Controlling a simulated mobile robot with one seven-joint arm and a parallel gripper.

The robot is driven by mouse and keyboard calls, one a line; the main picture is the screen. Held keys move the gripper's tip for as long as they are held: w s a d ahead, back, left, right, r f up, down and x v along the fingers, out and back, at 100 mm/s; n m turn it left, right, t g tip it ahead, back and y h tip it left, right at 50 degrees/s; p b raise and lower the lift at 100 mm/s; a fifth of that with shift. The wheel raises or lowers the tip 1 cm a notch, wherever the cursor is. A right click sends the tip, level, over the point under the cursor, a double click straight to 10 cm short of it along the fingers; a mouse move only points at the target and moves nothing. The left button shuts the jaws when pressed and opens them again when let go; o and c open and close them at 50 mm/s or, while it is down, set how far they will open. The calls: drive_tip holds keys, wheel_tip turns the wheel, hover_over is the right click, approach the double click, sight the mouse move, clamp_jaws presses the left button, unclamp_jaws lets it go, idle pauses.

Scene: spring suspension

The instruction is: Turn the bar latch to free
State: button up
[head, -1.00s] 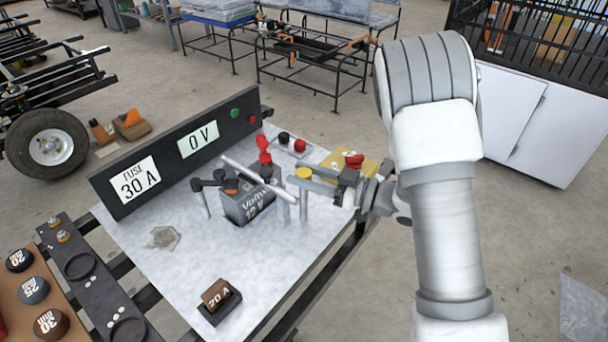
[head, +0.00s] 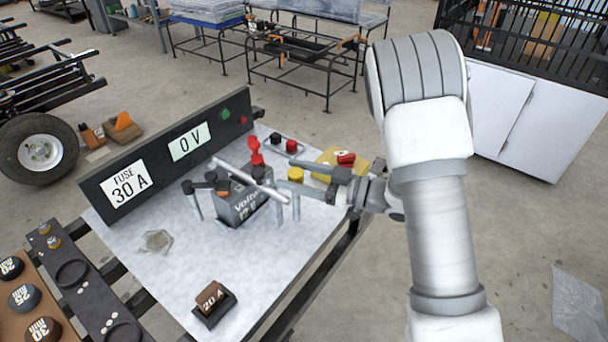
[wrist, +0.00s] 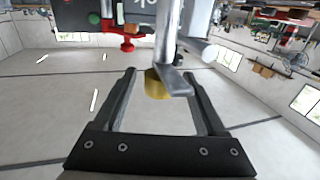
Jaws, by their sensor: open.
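The bar latch is a pale metal bar (head: 252,181) lying slantwise over the top of the dark battery (head: 236,204); the bar's round end also shows in the wrist view (wrist: 201,50). A yellow cap (head: 295,174) sits by the metal posts near the bar's right end. My gripper (head: 297,176) reaches in from the right, with its fingers pointing left toward this cap. In the wrist view the fingers are apart, and the yellow cap (wrist: 156,84) and a dark flat tab (wrist: 178,83) appear between them. I cannot tell whether either finger touches anything.
A dark panel (head: 150,160) reading 30 A and 0 V stands behind the battery. A red clamp (head: 256,150) rises close behind the bar. A yellow block with a red knob (head: 345,158) lies behind my gripper. A 20 A fuse (head: 212,300) sits at the front; the bench's front middle is clear.

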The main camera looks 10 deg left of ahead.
drive_tip(key=p+v, duration=0.3)
drive_tip(key=v, duration=1.4)
drive_tip(key=shift+d, duration=0.25)
